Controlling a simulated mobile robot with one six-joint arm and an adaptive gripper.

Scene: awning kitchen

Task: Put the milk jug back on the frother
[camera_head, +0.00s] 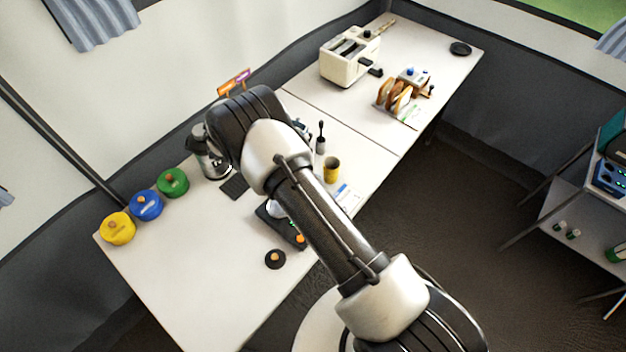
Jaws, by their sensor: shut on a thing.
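My arm crosses the middle of the head view, and its upper end hides part of the table. My gripper and its fingertips cannot be made out behind it. No milk jug can be picked out with certainty. A low black device with an orange knob (299,240) sits by the front edge, partly behind my arm, with a rounded silver piece (276,209) showing at it. I cannot tell whether this is the frother. A shiny metal appliance (212,164) stands left of my arm, partly covered.
A round black item (275,259) lies near the front. A yellow cup (332,169), toaster (348,58) and toast rack (396,95) stand to the right. The front left table is clear.

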